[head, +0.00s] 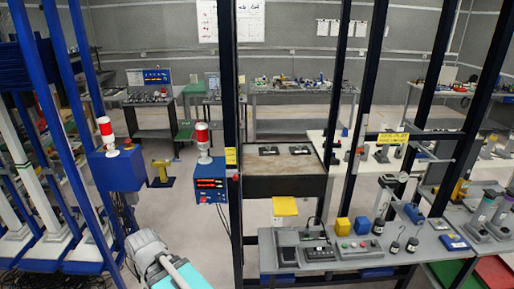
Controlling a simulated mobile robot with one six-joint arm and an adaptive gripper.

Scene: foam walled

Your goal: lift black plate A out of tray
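My gripper is not in view; only a grey and teal part of my arm shows at the bottom left. Two small dark flat items lie on a brown-topped dark stand in the middle, a left one (268,151) and a right one (299,149). They may be black plates, but I cannot tell which, if either, is plate A. A grey tray-like unit (288,239) with dark parts sits on the front bench. I cannot tell whether it is the tray.
The grey front bench (405,255) holds a yellow block (342,226), a blue block (362,225) and dark weights. Dark upright posts (233,130) stand before the benches. Blue racks (60,130) fill the left. Open grey floor (180,215) lies left of centre.

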